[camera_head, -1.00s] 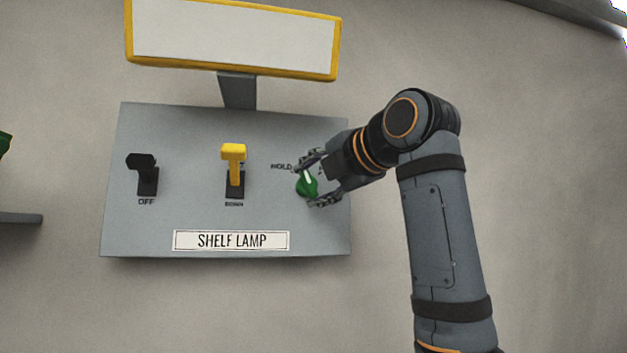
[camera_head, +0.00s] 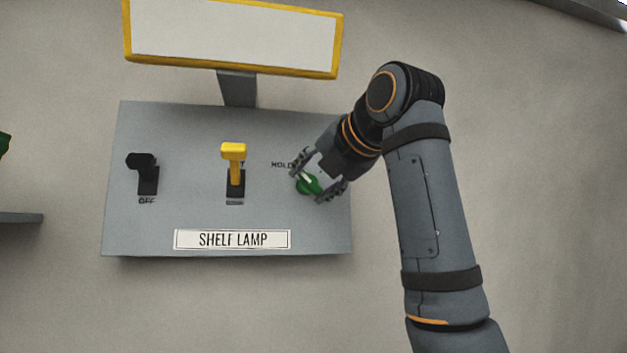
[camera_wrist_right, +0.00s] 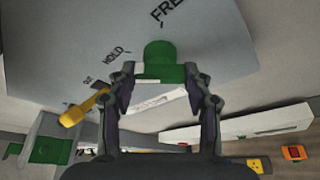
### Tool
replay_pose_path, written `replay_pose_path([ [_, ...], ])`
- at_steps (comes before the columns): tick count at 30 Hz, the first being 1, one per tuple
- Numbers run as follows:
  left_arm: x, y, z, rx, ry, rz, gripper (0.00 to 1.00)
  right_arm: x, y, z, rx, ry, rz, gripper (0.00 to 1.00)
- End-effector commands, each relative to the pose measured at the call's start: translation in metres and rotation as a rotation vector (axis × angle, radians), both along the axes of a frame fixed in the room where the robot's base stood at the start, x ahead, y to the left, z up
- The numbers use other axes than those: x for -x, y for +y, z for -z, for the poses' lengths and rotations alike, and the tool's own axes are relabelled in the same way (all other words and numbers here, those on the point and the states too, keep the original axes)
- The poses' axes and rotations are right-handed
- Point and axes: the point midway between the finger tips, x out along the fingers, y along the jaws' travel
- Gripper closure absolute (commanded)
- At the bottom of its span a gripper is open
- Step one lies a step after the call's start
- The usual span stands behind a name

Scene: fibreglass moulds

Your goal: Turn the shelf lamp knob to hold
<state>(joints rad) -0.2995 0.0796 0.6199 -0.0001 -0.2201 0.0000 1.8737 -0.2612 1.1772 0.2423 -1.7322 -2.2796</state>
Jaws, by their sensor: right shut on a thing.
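The green knob (camera_head: 308,186) sits on the right part of the grey shelf lamp panel (camera_head: 125,220). Its white pointer line leans to the upper left, towards the HOLD mark. My right gripper (camera_head: 318,181) is shut on the knob, with a finger on each side. In the right wrist view the green knob (camera_wrist_right: 160,62) shows between the fingertips of my right gripper (camera_wrist_right: 162,85), with HOLD printed to its left and a partly cut-off word starting FRE above it. My left gripper is not in view.
A yellow lever (camera_head: 233,152) stands mid-panel and a black lever (camera_head: 142,162) over OFF at the left. The SHELF LAMP label (camera_head: 232,239) is below them. A yellow-framed white board (camera_head: 230,38) stands above the panel.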

Motion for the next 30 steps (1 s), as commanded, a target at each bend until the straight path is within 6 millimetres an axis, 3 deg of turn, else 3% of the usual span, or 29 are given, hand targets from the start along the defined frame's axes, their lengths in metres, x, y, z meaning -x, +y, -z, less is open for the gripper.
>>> replay_pose_path([
  [6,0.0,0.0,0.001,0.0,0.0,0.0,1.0,-0.001,0.001,0.004,0.005,0.011,-0.002,0.81],
  [7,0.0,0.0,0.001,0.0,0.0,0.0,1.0,-0.001,0.001,0.004,0.005,0.011,-0.002,0.48],
  [12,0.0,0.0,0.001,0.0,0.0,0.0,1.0,-0.001,0.001,0.003,0.003,0.008,-0.002,0.26],
  [22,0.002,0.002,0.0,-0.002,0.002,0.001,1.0,0.002,-0.001,0.0,0.001,0.001,0.0,0.26],
  [30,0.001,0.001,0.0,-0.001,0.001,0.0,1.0,0.042,-0.022,-0.013,0.001,0.001,0.001,0.26],
])
